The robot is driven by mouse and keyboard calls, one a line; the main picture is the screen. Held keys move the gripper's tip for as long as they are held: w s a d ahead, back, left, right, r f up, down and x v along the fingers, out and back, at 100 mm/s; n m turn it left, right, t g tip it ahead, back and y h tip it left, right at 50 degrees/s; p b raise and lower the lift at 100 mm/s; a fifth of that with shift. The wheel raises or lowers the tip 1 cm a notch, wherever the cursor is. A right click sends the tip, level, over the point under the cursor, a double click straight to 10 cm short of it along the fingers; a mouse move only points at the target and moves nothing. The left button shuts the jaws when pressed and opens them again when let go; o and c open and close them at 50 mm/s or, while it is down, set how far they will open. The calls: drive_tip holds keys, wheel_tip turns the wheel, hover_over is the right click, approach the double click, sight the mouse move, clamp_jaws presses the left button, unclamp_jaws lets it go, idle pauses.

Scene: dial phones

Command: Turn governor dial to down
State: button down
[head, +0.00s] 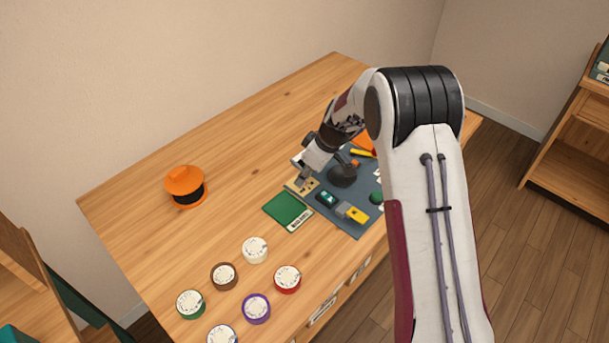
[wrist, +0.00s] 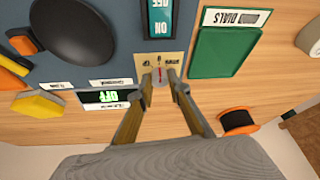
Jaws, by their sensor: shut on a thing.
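The governor dial (wrist: 160,76) is a small grey knob with a red pointer line, on a beige scale plate (wrist: 148,60) with dark marks. The plate also shows in the head view (head: 310,187), on the blue-grey panel. My gripper (wrist: 159,83) is shut on the knob, one finger on each side, in the wrist view. In the head view my gripper (head: 303,183) reaches down at the plate, and the knob is hidden there. The red line runs roughly along the fingers in the wrist view. The scale lettering is too small to read surely.
Beside the dial are a green tray (wrist: 223,52), a green-lit display (wrist: 108,97) with upside-down text, a teal switch (wrist: 159,18) and a dark round part (wrist: 78,30). An orange-and-black spool (head: 187,186) and several loose coloured dials (head: 255,249) stand on the wooden table.

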drive_tip(key=shift+m, duration=0.7)
drive_tip(key=shift+s+a+m+t+h, duration=0.1)
drive_tip(key=shift+m+t+h, duration=0.45)
drive_tip(key=shift+m, duration=0.85)
drive_tip(key=shift+a+m+t+h, duration=0.15)
drive_tip(key=shift+m+h, duration=0.3)
drive_tip(key=shift+m, duration=0.7)
drive_tip(key=shift+d+m+t+h, duration=0.1)
drive_tip(key=shift+m+h, duration=0.3)
drive_tip(key=shift+m, duration=0.75)
drive_tip(key=c, duration=1.9)
unclamp_jaws()
drive_tip(key=shift+s+r, duration=0.1)
drive_tip(key=shift+r, duration=0.05)
drive_tip(key=a+v, duration=0.1)
drive_tip(key=v, duration=1)
drive_tip(key=shift+s+d+r, duration=0.25)
drive_tip(key=shift+d+r, duration=0.05)
drive_tip(key=shift+d, duration=0.2)
